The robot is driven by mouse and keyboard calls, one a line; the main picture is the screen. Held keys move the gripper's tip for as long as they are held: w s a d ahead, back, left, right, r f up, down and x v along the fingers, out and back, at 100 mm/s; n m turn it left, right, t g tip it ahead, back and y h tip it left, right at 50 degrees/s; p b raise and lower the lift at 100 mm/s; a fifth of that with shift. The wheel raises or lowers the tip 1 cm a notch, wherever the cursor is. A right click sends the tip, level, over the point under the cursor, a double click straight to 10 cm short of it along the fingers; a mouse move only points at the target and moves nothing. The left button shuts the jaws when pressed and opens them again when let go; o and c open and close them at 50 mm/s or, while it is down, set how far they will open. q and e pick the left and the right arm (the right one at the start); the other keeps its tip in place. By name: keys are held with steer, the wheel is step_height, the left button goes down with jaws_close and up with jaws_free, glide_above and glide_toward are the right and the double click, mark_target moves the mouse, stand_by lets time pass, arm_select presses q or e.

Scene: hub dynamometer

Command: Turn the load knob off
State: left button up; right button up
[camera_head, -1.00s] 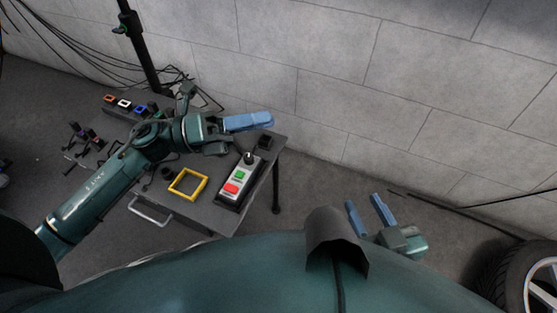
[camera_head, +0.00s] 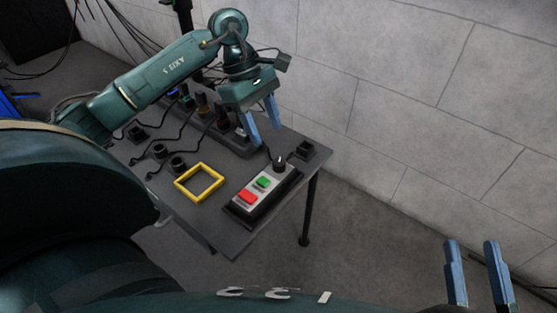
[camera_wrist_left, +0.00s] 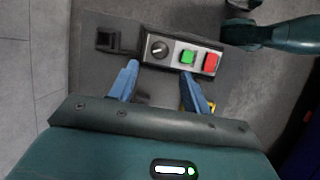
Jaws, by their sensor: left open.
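The load knob (camera_head: 279,163) is a black round knob at the far end of a grey control box (camera_head: 246,212) on the table. The box also has a green button (camera_head: 263,182) and a red button (camera_head: 247,197). In the left wrist view the knob (camera_wrist_left: 158,49) has a pale pointer line and lies ahead of the fingertips, between their lines. My left gripper (camera_head: 263,124) is open and empty, pointing down, above and a little left of the knob, apart from it. It also shows in the left wrist view (camera_wrist_left: 160,72). My right gripper (camera_head: 472,247) is open and empty at the lower right, away from the table.
A yellow square frame (camera_head: 199,182) lies left of the box on the dark table (camera_head: 218,230). A small black block (camera_head: 306,150) sits beyond the knob. Several sockets with cables stand at the table's left and back. A block wall (camera_head: 400,80) rises behind.

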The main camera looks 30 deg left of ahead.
mark_target(278, 161)
arm_select(q)
steer(key=b+x, duration=0.2)
steer(key=x, duration=0.4)
steer(key=shift+d+f, duration=0.2)
steer(key=shift+f, duration=0.1)
steer(key=shift+d+f, duration=0.3)
steer(key=shift+f, duration=0.25)
arm_select(e)
steer(key=shift+w+d+r+n+t+y, duration=0.15)
steer(key=shift+r+n+t+y, duration=0.1)
steer(key=shift+r+n+y, duration=0.3)
steer(key=shift+w+r+n+t+y, duration=0.2)
steer(key=shift+r+n+t+y, duration=0.15)
steer(key=shift+r, duration=0.3)
steer(key=shift+w+d+r+n+t+y, duration=0.1)
steer(key=shift+w+r+n+t+y, duration=0.1)
steer(key=shift+r+n+y, duration=0.35)
arm_select(q)
steer(key=c, duration=1)
